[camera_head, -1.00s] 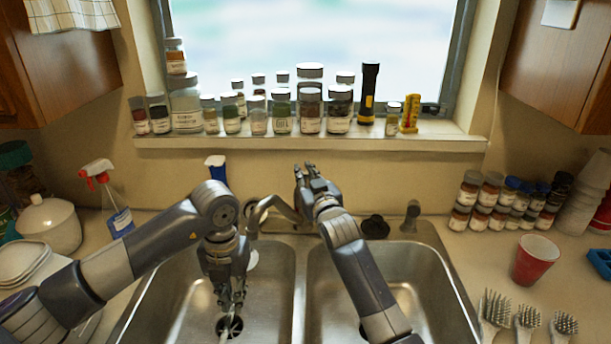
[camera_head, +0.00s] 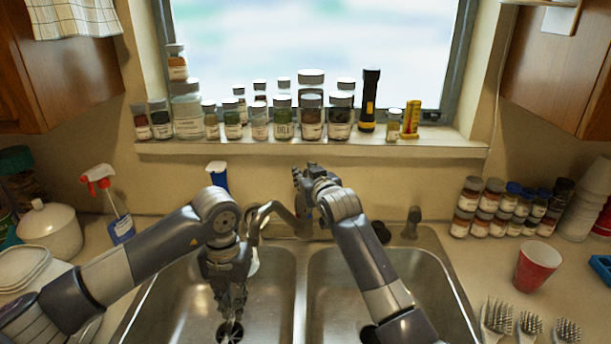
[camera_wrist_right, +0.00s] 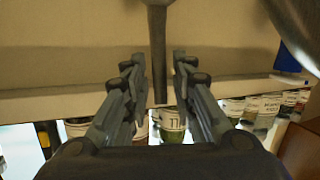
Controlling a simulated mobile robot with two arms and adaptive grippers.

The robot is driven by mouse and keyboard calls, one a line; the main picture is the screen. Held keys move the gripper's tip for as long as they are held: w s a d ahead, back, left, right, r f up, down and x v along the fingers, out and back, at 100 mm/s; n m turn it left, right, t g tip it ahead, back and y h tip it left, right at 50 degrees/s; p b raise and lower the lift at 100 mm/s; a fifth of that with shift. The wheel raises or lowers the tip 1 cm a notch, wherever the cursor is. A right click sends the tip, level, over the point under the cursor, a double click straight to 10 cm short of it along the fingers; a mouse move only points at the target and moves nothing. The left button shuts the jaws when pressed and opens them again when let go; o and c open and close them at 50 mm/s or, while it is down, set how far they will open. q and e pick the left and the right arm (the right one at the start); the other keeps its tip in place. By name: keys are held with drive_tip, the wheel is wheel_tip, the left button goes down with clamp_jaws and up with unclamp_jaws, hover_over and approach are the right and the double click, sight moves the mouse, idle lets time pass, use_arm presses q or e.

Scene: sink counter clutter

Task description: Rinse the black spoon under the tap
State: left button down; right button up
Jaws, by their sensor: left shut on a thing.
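My left gripper (camera_head: 231,312) points down into the left sink basin (camera_head: 178,300), above its drain. It is shut on a thin dark thing, taken as the black spoon, which hardly stands out from the fingers and the drain. The metal tap (camera_head: 266,214) rises behind the basins, its spout bending left beside my left wrist. My right gripper (camera_head: 304,178) is behind the sink by the tap. In the right wrist view my right gripper (camera_wrist_right: 159,62) is open, with a dark upright bar (camera_wrist_right: 157,30), seemingly part of the tap, between its fingers. Running water cannot be made out clearly.
Several jars and a flashlight (camera_head: 369,100) line the window sill (camera_head: 310,146) behind the tap. A spray bottle (camera_head: 121,225) and a white pot (camera_head: 50,230) stand left. A red cup (camera_head: 536,264), brushes (camera_head: 497,318) and spice jars (camera_head: 468,195) are right.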

drive_tip(key=shift+s, duration=0.15)
drive_tip(key=v, duration=1.1)
drive_tip(key=shift+s, duration=0.3)
drive_tip(key=shift+d+r, duration=0.1)
idle(0.8)
use_arm(q)
drive_tip(key=s+a, duration=0.2)
drive_tip(key=s, duration=0.4)
drive_tip(key=shift+a, duration=0.35)
use_arm(e)
drive_tip(key=shift+r, duration=0.15)
use_arm(q)
drive_tip(key=shift+s, duration=0.1)
use_arm(e)
drive_tip(key=w+a, duration=0.1)
drive_tip(key=w, duration=0.2)
drive_tip(key=w+a+f+t, duration=0.1)
drive_tip(key=w, duration=0.3)
drive_tip(key=w+a+f+t+y, duration=0.1)
drive_tip(key=w, duration=0.3)
drive_tip(key=shift+w+a+f, duration=0.1)
drive_tip(key=shift+a+f, duration=0.15)
